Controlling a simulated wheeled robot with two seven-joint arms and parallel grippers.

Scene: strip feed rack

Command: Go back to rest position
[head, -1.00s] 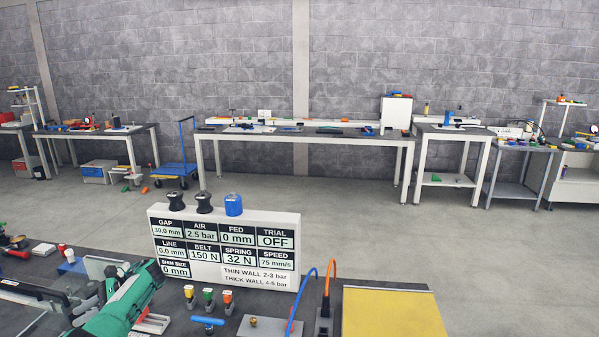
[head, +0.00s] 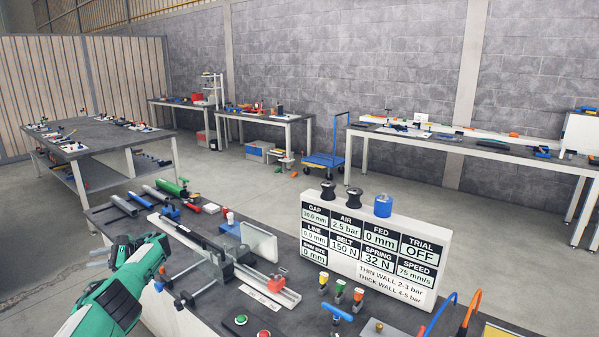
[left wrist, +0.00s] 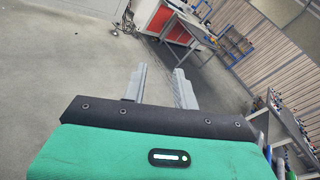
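My left gripper (head: 99,257) shows at the lower left of the head view, at the end of my green and black arm. It is clear of the bench's left edge, with floor behind it. In the left wrist view its two grey fingers (left wrist: 160,88) stand apart with nothing between them, so it is open and empty. The strip feed rack (head: 222,262), with a rail and a clear plate, stands on the dark bench (head: 290,262) to the right of my left arm. My right gripper is in neither current view.
A white display panel (head: 375,250) stands on the bench, with two black knobs and a blue cylinder (head: 383,206) on top. Tubes (head: 150,192) lie at the bench's far left. Another table (head: 95,142) stands farther left. Open floor lies between them.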

